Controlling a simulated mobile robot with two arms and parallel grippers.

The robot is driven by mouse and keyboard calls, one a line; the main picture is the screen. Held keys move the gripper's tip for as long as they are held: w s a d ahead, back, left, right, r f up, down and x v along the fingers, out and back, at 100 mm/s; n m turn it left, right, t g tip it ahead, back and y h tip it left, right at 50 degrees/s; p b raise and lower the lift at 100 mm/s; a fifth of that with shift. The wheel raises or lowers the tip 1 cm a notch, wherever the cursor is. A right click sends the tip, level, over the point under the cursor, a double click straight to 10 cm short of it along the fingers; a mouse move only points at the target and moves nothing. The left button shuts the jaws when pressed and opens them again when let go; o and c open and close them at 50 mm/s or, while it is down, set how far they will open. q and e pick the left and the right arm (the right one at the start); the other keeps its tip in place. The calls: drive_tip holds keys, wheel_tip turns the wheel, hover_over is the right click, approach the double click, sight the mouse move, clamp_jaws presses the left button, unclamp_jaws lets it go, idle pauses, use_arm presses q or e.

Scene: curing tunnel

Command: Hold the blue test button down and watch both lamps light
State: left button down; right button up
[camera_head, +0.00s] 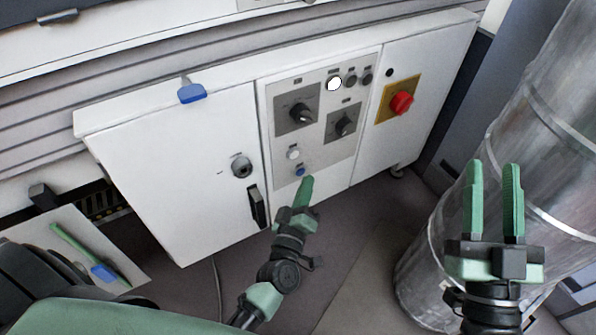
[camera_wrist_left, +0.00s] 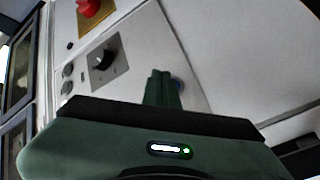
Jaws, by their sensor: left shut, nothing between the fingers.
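The blue test button (camera_head: 300,171) sits low on the grey control panel (camera_head: 317,160), below a white button (camera_head: 293,152). My left gripper (camera_head: 307,182) is shut and empty, its fingertips just beside the blue button in the head view. In the left wrist view the shut fingers (camera_wrist_left: 161,76) cover part of the blue button (camera_wrist_left: 177,84); I cannot tell whether they touch or press it. Along the panel top, one round lamp (camera_head: 334,83) shows bright white; two round fittings (camera_head: 351,80) beside it are dark. My right gripper (camera_head: 495,170) is open and empty.
Two rotary knobs (camera_head: 301,113) (camera_head: 345,125) are on the panel. A red switch (camera_head: 401,103) on a yellow plate is at right. The cabinet door has a black handle (camera_head: 258,207). A large metal duct (camera_head: 440,225) stands behind my right gripper.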

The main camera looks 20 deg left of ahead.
use_arm(q)
drive_tip(key=shift+w+a, duration=0.1)
idle(0.7)
drive_tip(key=shift+w+a+f, duration=0.1)
drive_tip(key=shift+w+a, duration=0.1)
use_arm(e)
drive_tip(key=shift+w+f+g, duration=0.2)
drive_tip(key=shift+f+g, duration=0.1)
drive_tip(key=shift+f, duration=0.1)
use_arm(q)
drive_tip(key=shift+w+a, duration=0.2)
drive_tip(key=shift+a, duration=0.15)
use_arm(e)
drive_tip(key=shift+w+f, duration=0.15)
drive_tip(key=shift+f, duration=0.25)
idle(1.7)
idle(1.6)
use_arm(q)
drive_tip(key=shift+s+d+p, duration=0.2)
drive_tip(key=shift+d+p, duration=0.1)
drive_tip(key=shift+p, duration=0.05)
drive_tip(key=shift+s+d, duration=0.3)
drive_tip(key=shift+d, duration=0.05)
use_arm(e)
drive_tip(key=shift+w+f+g+h, duration=0.2)
drive_tip(key=shift+f+g, duration=0.3)
drive_tip(key=shift+w+f+g+h, duration=0.2)
drive_tip(key=shift+f+g, duration=0.3)
